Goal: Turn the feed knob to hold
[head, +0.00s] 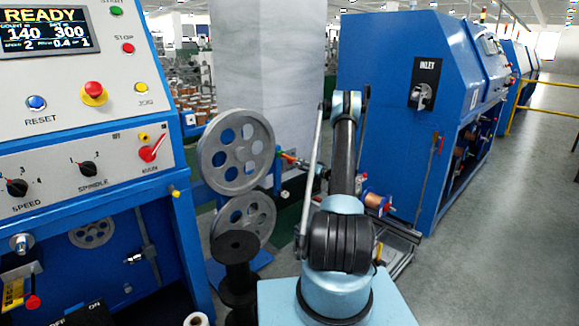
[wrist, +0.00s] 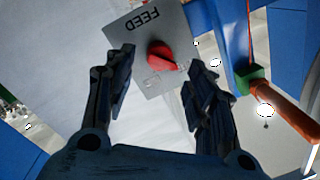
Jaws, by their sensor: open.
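In the wrist view a grey plate marked FEED (wrist: 143,28) shows upside down. A red feed knob (wrist: 162,56) sits on it. Small marks beside the knob are too faint to read. My gripper (wrist: 162,60) is open and empty, with its dark fingers apart on either side of the knob in the picture. I cannot tell how far the fingertips are from the knob; no contact shows. In the head view my arm stands in front of the pillar, and the FEED plate and knob cannot be made out there.
A green block (wrist: 252,86) with an orange-red bar (wrist: 290,118) lies right of the gripper in the wrist view. The head view shows a control panel (head: 60,90), grey pulleys (head: 236,152), a grey pillar (head: 265,55) and a blue INLET machine (head: 385,125). Open floor (head: 525,235) lies at right.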

